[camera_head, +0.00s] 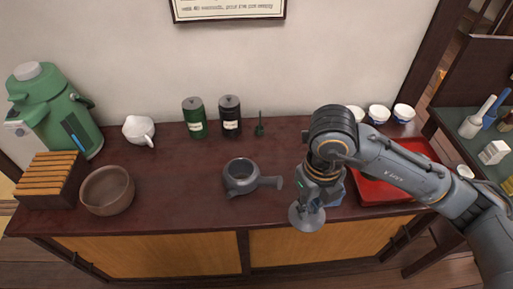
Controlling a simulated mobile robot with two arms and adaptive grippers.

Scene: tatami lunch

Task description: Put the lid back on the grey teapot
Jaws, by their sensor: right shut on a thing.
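The grey teapot (239,186) stands on the dark wooden counter, left of my right arm. Its top is open and its side handle points right. My right gripper (309,204) points down at the front of the counter, to the right of the teapot handle. It is shut on the round grey lid (305,221), which hangs at or over the counter's front edge, apart from the teapot. The gripper body hides its fingertips in part. My left gripper is out of view.
A brown bowl (107,194), slatted wooden box (47,188), green dispenser (44,113) and white pot (139,130) stand left. Green (195,121) and black (230,120) canisters stand behind. A red tray (377,191) and several cups (379,114) are right, partly behind my arm.

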